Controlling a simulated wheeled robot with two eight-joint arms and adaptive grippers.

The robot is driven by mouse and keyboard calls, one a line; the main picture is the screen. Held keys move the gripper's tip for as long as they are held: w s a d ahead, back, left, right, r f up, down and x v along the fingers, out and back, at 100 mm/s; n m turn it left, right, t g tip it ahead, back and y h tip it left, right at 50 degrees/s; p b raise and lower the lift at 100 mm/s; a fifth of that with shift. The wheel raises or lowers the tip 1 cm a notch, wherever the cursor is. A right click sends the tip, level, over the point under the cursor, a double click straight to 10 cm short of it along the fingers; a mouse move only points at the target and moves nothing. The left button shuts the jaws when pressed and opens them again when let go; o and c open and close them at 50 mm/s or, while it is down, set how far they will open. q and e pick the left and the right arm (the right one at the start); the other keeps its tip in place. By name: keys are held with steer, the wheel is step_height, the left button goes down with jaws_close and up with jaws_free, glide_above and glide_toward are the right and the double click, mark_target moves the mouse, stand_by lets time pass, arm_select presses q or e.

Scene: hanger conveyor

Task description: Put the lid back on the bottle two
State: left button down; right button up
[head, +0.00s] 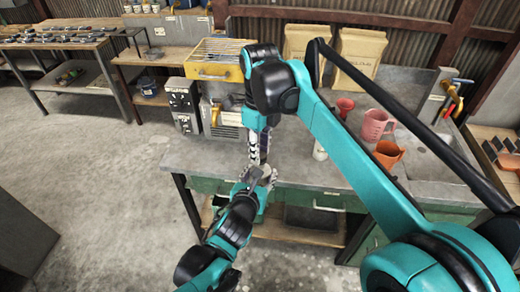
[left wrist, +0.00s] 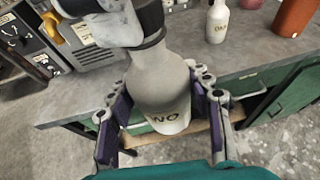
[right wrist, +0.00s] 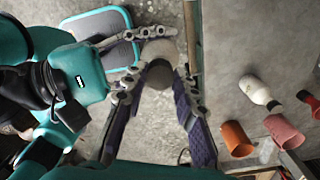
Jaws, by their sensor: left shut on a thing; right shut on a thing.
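A pale grey bottle (left wrist: 160,85), with a partly visible label reading "WO", stands between the two fingers of my left gripper (left wrist: 162,108). My left gripper is shut on its body. A dark lid (left wrist: 152,22) shows at the top of the bottle in the left wrist view, where my right gripper's grey fingers close in from above. Whether the lid is seated or just touching the neck, I cannot tell. My right gripper (right wrist: 156,88) is shut on the lid, above the bottle. In the head view both grippers meet in front of the workbench, and the arms mostly hide the bottle.
The workbench (head: 300,165) is close behind the grippers. Open floor lies left and in front.

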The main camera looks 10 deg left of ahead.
steer(key=m, duration=0.5)
steer(key=shift+w+m, duration=0.1)
steer(key=shift+m, duration=0.3)
steer(key=o, duration=0.7)
steer(key=shift+r, duration=2.25)
steer(key=shift+n, duration=0.3)
steer(key=shift+c, duration=0.5)
